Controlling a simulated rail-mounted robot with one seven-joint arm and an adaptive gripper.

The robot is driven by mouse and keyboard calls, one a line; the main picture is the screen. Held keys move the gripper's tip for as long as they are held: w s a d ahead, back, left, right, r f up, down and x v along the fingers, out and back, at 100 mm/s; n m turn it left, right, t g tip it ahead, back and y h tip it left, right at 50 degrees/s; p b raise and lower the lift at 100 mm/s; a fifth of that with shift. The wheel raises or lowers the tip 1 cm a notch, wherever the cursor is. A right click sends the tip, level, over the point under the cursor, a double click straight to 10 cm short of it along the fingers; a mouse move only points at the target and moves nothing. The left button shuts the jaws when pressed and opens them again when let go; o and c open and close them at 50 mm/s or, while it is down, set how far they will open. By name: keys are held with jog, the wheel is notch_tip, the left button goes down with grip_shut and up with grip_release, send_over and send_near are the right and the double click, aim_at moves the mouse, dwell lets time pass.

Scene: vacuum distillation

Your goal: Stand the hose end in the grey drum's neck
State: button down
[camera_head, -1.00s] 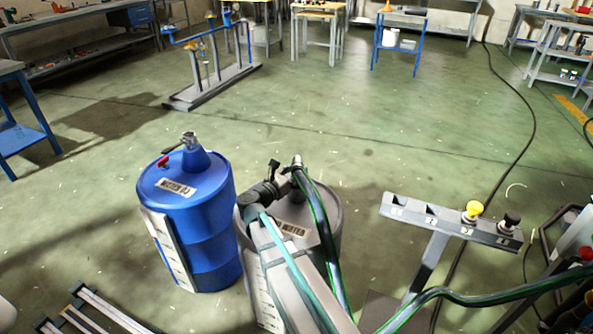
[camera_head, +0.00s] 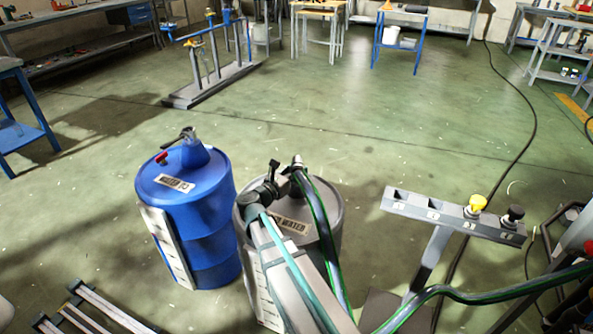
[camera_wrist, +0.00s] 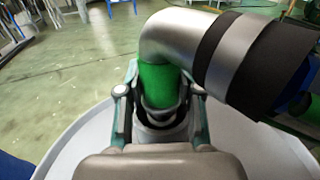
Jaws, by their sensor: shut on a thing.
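The grey drum (camera_head: 334,212) stands right of the blue drum, partly hidden behind my arm. Its pale top also fills the lower wrist view (camera_wrist: 262,150). My gripper (camera_head: 283,180) is over the drum's top. In the wrist view my gripper (camera_wrist: 160,100) is shut on the hose end (camera_wrist: 160,82), a green-banded piece below a silver elbow. The dark hose (camera_head: 322,225) runs from the elbow down to the front. A dark ring and a pale collar (camera_wrist: 163,128) show just under the green band. I cannot tell whether the end is inside the neck.
The blue drum (camera_head: 190,220), with a red-handled valve on top, stands close on the left. A grey rack (camera_head: 440,214) with one yellow and one black plug stands at the right. The hose passes in front of it.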

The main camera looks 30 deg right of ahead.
jog(key=shift+f+b, duration=1.25)
jog(key=shift+f, duration=0.2)
jog(key=c, duration=0.7)
grip_release()
jog(key=v, duration=1.2)
jog(key=shift+s, duration=0.1)
